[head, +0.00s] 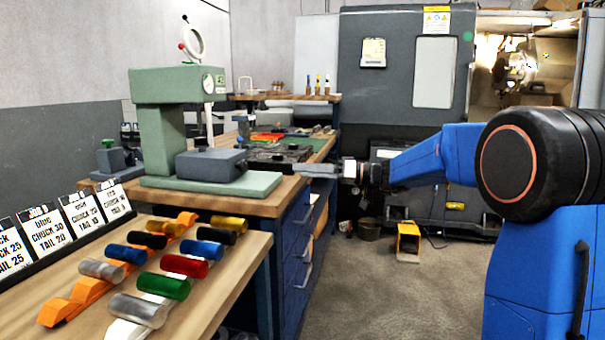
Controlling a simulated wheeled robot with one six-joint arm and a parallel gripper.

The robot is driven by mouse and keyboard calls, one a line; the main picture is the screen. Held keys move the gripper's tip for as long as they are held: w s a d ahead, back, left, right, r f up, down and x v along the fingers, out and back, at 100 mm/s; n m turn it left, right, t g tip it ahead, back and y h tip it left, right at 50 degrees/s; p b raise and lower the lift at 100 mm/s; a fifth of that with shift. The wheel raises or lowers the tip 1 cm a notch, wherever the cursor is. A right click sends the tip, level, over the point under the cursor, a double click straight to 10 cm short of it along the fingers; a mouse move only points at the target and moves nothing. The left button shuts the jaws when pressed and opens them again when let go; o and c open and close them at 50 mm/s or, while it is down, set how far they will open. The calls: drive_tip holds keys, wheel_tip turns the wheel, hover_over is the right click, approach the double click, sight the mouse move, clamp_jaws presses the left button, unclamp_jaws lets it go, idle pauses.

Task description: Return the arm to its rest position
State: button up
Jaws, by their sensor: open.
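My blue arm (425,160) reaches in from the right and extends to the left at about bench height. My gripper (318,170) is at its far end, in front of the workbench's right end and close to the green press's base in the picture. It is small in the view, looks empty, and its jaws are open. I cannot tell the exact gap between it and the bench edge.
Colored cylinders lie on an orange rack (70,300) and a white rack (128,328) on the front wooden table (225,285). A green press (160,130) stands behind. A yellow stand (408,238) and dark bucket (369,230) sit on the floor. The floor (390,290) in front is clear.

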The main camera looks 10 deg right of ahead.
drive_tip(key=s+d+f+m+g+h, duration=0.15)
drive_tip(key=s+f+h, duration=0.3)
drive_tip(key=s, duration=0.75)
drive_tip(key=s+f+m+g+h, duration=0.25)
drive_tip(key=s+f, duration=0.25)
drive_tip(key=s, duration=0.7)
drive_tip(key=s+d+f+m+t+h, duration=0.1)
drive_tip(key=s+d+f+h, duration=0.2)
drive_tip(key=s, duration=0.4)
drive_tip(key=s+d+f+m+h, duration=0.2)
drive_tip(key=s+d+f+h, duration=0.1)
drive_tip(key=s+d+f, duration=0.3)
drive_tip(key=s+d+f+m+t+h, duration=0.1)
drive_tip(key=s+d+f+h, duration=0.3)
drive_tip(key=s+d, duration=0.4)
drive_tip(key=shift+s+f+m+t, duration=0.3)
drive_tip(key=shift+s+f, duration=0.1)
drive_tip(key=shift+s, duration=0.2)
